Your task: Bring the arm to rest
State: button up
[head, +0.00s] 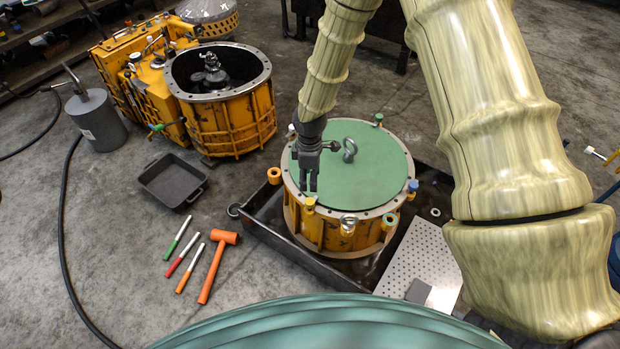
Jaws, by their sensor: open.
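My gripper (308,186) is dark grey and points down over the near-left part of a round green cover (365,180). It is open, and nothing shows between its fingers. Its tips appear close to the cover's near-left rim; whether they touch it cannot be told. The cover lies on a yellow drum-shaped housing (335,232) and has a grey lifting eye (349,150) near its middle. My arm comes down from the top of the picture, to the right of and above the gripper.
The housing stands in a dark tray (290,246) with a perforated plate (420,258). An orange mallet (215,262) and several markers lie on the floor at left. An empty black bin (172,182), a grey canister (97,120) and an open yellow casing (235,115) stand beyond.

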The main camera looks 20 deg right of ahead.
jog(key=shift+s+f, duration=0.1)
dwell(0.3)
jog(key=s+a+f+m+y+p, duration=0.1)
jog(key=s+f+m+p, duration=0.15)
jog(key=s, duration=0.35)
jog(key=s+a+f+m+p, duration=0.1)
jog(key=s+f+m, duration=0.15)
jog(key=s, duration=0.35)
jog(key=s+d+m+p, duration=0.2)
jog(key=s+m, duration=0.2)
jog(key=s, duration=0.8)
jog(key=s+d+m+h+p, duration=0.1)
jog(key=s+d+m+p, duration=0.1)
jog(key=s, duration=1)
jog(key=d+m, duration=0.1)
jog(key=m, duration=0.1)
jog(key=shift+f+m, duration=0.2)
jog(key=shift+m, duration=0.1)
